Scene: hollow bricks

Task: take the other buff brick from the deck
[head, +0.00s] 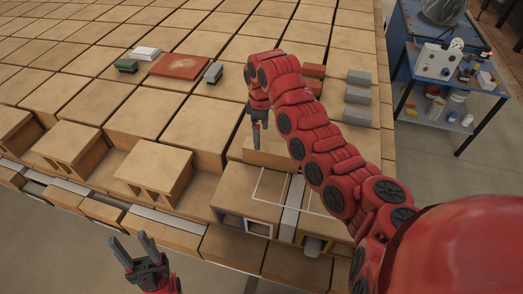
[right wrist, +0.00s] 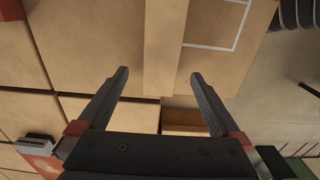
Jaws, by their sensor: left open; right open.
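A long buff brick (head: 284,158) lies on the deck (head: 205,105), close to the fingertips of my right gripper (head: 256,135). In the right wrist view the buff brick (right wrist: 165,45) runs up the picture, its near end around the level of the open fingertips of that gripper (right wrist: 160,73). I cannot tell whether its end is between the fingers or below them. My right gripper is open and holds nothing. My left gripper (head: 137,252) is open and empty, in front of the deck's near edge. My right arm hides part of the deck.
A white outline (head: 262,190) marks the deck near the front. A red plate (head: 181,66) lies further back beside white, green and grey small bricks. Red bricks (head: 313,77) and grey bricks (head: 358,95) sit right of my arm. A blue cart (head: 440,75) stands beyond the deck.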

